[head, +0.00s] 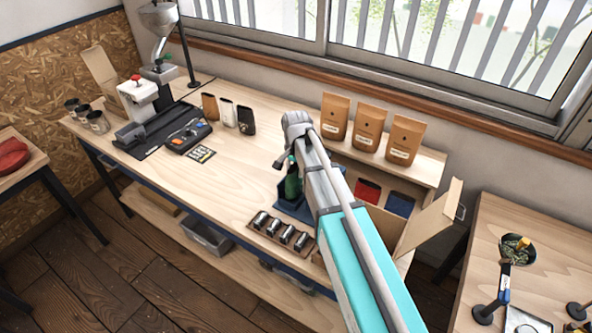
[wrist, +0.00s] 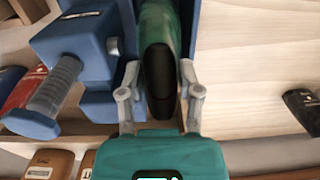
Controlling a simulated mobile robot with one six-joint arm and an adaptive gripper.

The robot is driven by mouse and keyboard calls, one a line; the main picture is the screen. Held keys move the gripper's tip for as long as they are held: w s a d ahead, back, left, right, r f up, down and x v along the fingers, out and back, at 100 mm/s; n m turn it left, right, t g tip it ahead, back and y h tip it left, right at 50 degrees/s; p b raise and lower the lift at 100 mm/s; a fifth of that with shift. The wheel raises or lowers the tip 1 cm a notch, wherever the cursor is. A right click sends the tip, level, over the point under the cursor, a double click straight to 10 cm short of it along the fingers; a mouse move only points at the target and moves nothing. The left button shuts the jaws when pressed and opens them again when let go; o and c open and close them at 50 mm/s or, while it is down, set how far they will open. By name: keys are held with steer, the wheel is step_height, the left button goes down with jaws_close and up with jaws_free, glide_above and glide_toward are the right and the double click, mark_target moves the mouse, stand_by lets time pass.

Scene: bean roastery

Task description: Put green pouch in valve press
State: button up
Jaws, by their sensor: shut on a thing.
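The green pouch (head: 293,184) stands upright at the blue valve press (head: 297,209), below the end of my arm. In the wrist view the pouch (wrist: 157,22), with a dark end towards me, lies between blue parts of the press (wrist: 85,45). The press's grey ribbed handle (wrist: 57,84) sticks out at left. My gripper (wrist: 159,98) is shut on the pouch, one finger on each side. In the head view the fingers are mostly hidden by my arm. I cannot tell whether the pouch rests on the press's floor.
An open compartment beside my arm holds a red pouch (head: 367,190) and a navy pouch (head: 400,204). Several brown bags (head: 370,127) stand on the shelf behind. A tray of metal cylinders (head: 257,231) is in front of the press.

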steer(key=shift+f+b, duration=0.8)
steer(key=shift+f, duration=0.25)
steer(key=o, duration=0.9)
steer(key=shift+o, duration=1)
steer(key=shift+r+p, duration=3.5)
steer(key=shift+p, duration=0.05)
